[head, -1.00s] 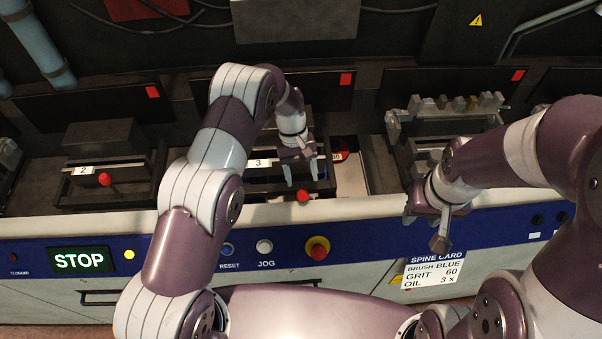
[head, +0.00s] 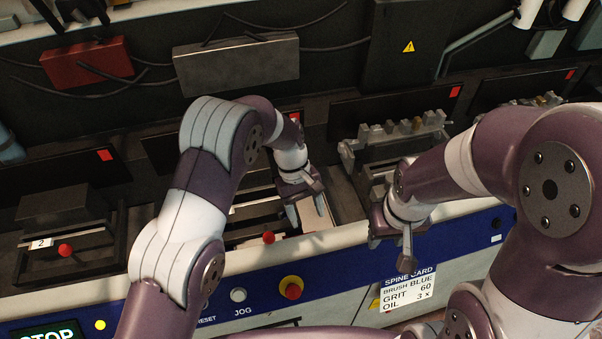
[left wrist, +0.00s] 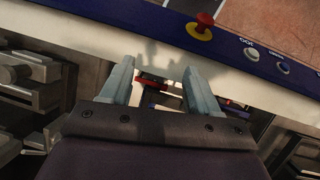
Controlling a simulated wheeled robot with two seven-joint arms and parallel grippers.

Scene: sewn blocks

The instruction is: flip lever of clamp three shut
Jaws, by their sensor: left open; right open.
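The red lever knob (head: 268,238) of clamp three stands at the front of its dark frame in the head view, close to the counter edge. My left gripper (head: 306,212) is open and empty over the right part of that bay, apart from the knob, up and to its right in the picture. My left arm hides most of the clamp body and its number plate. In the left wrist view a red part (left wrist: 152,84) shows between the two open fingers; I cannot tell whether it is the knob. My right gripper (head: 390,245) is open, at the counter edge further right.
Clamp two (head: 65,250) with its own red knob is at the left. A toothed grey fixture (head: 400,133) stands behind my right gripper. The blue control panel runs along the front, with a red stop button (head: 291,290) and a hanging card (head: 408,287).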

